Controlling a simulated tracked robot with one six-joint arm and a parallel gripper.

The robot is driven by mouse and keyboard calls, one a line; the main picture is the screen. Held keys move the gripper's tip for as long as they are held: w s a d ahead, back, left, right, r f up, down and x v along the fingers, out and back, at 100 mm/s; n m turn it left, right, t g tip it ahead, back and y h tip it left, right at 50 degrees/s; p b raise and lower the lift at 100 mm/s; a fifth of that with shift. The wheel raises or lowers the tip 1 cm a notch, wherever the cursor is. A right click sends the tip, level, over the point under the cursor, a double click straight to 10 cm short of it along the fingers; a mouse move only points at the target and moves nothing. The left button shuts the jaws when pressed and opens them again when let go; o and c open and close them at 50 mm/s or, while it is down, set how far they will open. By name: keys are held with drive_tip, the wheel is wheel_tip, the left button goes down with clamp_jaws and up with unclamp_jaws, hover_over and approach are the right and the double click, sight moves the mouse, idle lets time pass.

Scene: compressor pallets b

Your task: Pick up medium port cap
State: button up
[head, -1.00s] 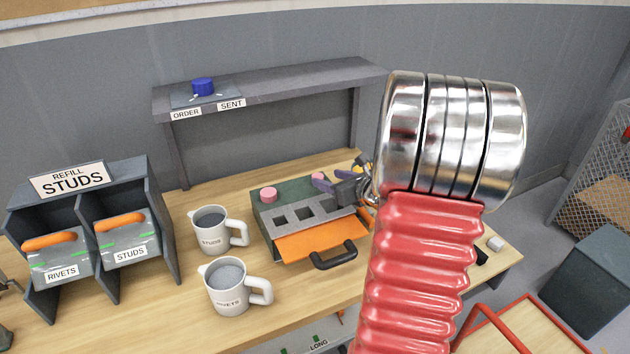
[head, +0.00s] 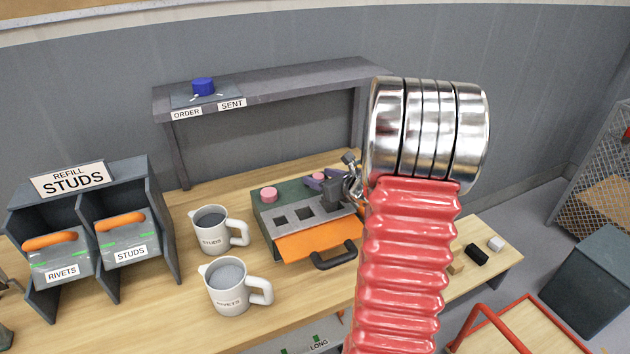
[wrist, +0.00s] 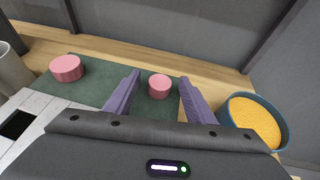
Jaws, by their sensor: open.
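Two round pink caps stand on a dark green board (head: 292,189). The larger-looking left cap (head: 268,194) also shows in the wrist view (wrist: 67,68). The smaller-looking cap (wrist: 159,86) lies between my spread fingers in the wrist view; in the head view it is mostly covered by the gripper. No label tells which is the medium port cap. My gripper (wrist: 159,82) is open and empty, with its purple fingers either side of the smaller cap, apart from it. In the head view my gripper (head: 321,181) is over the board's far right part.
A grey plate with square holes (head: 304,212) and an orange drawer front with black handle (head: 318,243) are in front. Studs mug (head: 211,230) and rivets mug (head: 230,286) stand left. A blue bowl of yellow material (wrist: 253,121) is at right. A shelf (head: 275,90) stands behind.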

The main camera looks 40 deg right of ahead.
sight(322, 179)
drive_tip(key=c, duration=1.1)
drive_tip(key=shift+r, duration=0.15)
wheel_tip(322, 179, up, 10)
drive_tip(key=shift+f, duration=0.1)
drive_tip(key=shift+s, duration=0.1)
idle(0.7)
